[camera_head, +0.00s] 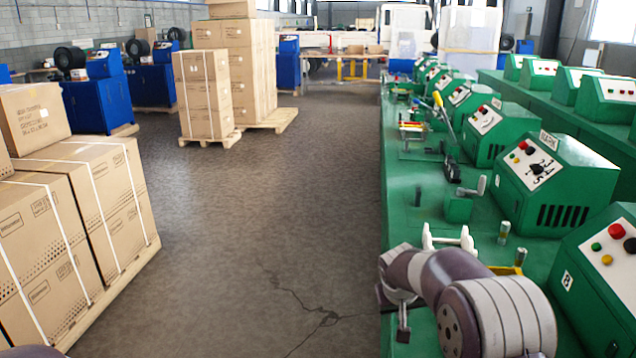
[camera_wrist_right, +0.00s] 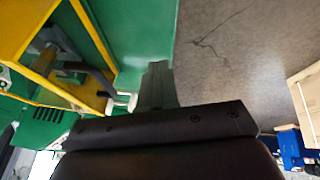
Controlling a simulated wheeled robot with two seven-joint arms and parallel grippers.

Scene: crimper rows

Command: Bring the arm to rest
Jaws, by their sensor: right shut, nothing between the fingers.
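My right arm (camera_head: 470,295) reaches in from the lower right of the head view, over the near edge of the green bench. My right gripper (camera_head: 403,322) hangs from its wrist beside the bench edge, pointing down. In the right wrist view the gripper (camera_wrist_right: 157,80) shows as narrow grey fingers close together, shut and empty. My left gripper is not in the head view; only a small dark piece, perhaps of my left arm, shows at the bottom left edge.
The green bench (camera_head: 402,208) carries crimper machines (camera_head: 545,180) and a white handle (camera_head: 448,240) near my arm. A yellow frame (camera_wrist_right: 28,45) is close by in the wrist view. Strapped cartons (camera_head: 60,240) stand at left. The floor aisle (camera_head: 290,200) is clear.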

